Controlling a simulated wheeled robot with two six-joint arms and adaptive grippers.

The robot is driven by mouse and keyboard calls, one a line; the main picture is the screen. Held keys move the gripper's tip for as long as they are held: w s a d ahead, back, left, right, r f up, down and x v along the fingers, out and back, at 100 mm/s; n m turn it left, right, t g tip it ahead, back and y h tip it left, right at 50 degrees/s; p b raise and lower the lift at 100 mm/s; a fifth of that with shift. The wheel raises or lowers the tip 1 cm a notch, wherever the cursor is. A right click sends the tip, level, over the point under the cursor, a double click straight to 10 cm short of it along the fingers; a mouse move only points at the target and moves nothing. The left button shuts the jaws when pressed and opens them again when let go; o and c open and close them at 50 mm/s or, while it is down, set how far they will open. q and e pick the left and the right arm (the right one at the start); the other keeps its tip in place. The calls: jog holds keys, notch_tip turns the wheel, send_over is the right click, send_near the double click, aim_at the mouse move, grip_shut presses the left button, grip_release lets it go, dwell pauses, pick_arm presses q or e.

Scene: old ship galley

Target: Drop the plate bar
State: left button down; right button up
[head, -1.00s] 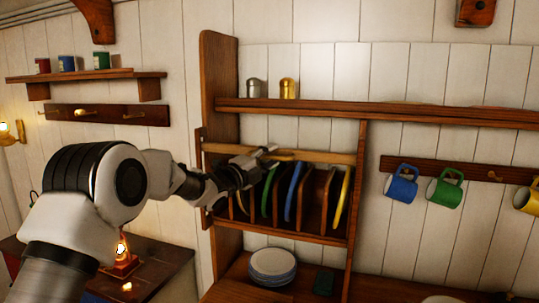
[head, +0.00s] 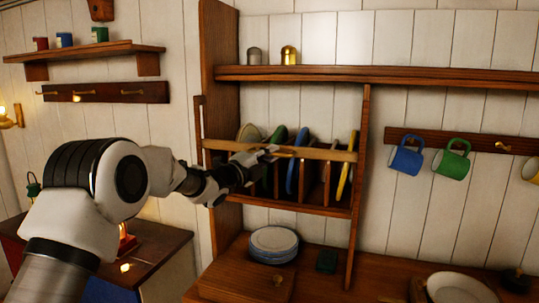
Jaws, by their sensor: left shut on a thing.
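The plate bar (head: 325,154) is a light wooden strip across the front of the plate rack. It crosses in front of the standing plates, below their upper edges. My left gripper (head: 266,154) is shut on the bar left of its middle. Behind the bar, a tan plate (head: 249,132), a green plate (head: 278,137), a blue plate (head: 299,138) and a yellow plate (head: 348,143) stand between wooden dividers. The gripper and bar hide parts of the plates. My right gripper is not in view.
Stacked plates (head: 273,243) and a small dark green block (head: 326,261) rest on the counter below. A shelf above holds a silver shaker (head: 254,56) and a golden shaker (head: 289,55). A blue mug (head: 406,157) and a green mug (head: 451,160) hang at right.

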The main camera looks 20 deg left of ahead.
pick_arm(q)
notch_tip(320, 180, down, 14)
jog(key=b, duration=1)
jog(key=shift+d+f+b, duration=0.15)
jog(key=shift+b, duration=0.25)
jog(key=c, duration=1.2)
grip_release()
jog(key=shift+d+f, duration=0.1)
jog(key=shift+d, duration=0.1)
